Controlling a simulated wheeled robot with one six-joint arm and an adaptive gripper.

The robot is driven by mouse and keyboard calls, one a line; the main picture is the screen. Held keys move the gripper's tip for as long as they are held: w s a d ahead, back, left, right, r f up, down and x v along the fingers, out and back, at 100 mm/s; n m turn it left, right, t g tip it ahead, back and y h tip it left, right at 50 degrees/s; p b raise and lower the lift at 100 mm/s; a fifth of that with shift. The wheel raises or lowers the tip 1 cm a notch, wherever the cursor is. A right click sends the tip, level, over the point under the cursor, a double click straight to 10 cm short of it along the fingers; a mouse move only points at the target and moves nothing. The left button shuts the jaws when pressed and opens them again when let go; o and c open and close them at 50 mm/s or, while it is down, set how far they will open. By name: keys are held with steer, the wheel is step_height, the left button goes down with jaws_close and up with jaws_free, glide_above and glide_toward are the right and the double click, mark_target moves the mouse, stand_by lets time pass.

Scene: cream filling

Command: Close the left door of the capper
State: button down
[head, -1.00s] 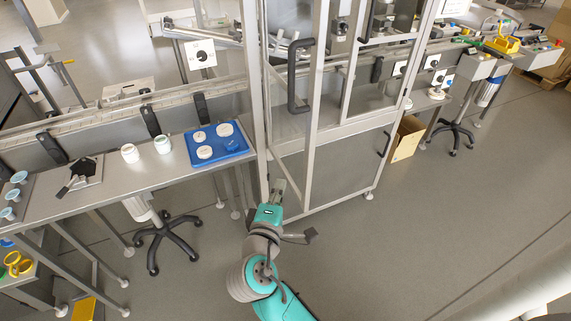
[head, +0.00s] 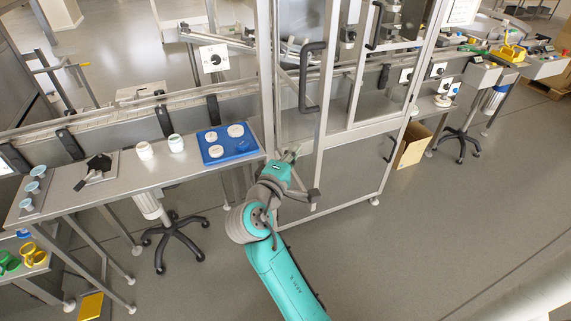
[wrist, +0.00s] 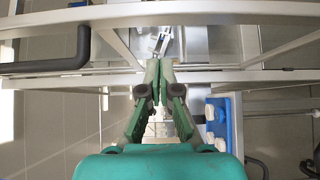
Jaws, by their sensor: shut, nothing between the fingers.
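The capper is a tall metal-framed cabinet with clear panels. Its left door (head: 322,110) has a long black handle (head: 312,77), which also shows at the left of the wrist view (wrist: 50,66). I cannot tell the door's exact angle. My gripper (head: 293,152) is low in front of the capper's left part, below and left of the handle. In the wrist view my gripper (wrist: 158,65) is shut and empty, its fingertips overlapping a horizontal metal frame bar (wrist: 225,77). I cannot tell whether they touch it.
A steel bench at left holds a blue tray (head: 246,146) with white round lids, close to my gripper; the tray also shows in the wrist view (wrist: 217,117). Two white jars stand beside it. A wheeled stool base (head: 172,238) is under the bench.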

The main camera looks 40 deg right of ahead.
mark_target(315, 138)
steer(key=shift+s+d, duration=0.2)
steer(key=shift+d, duration=1)
steer(key=shift+s+d, duration=0.2)
steer(key=shift+d, duration=0.95)
steer(key=shift+d, duration=0.1)
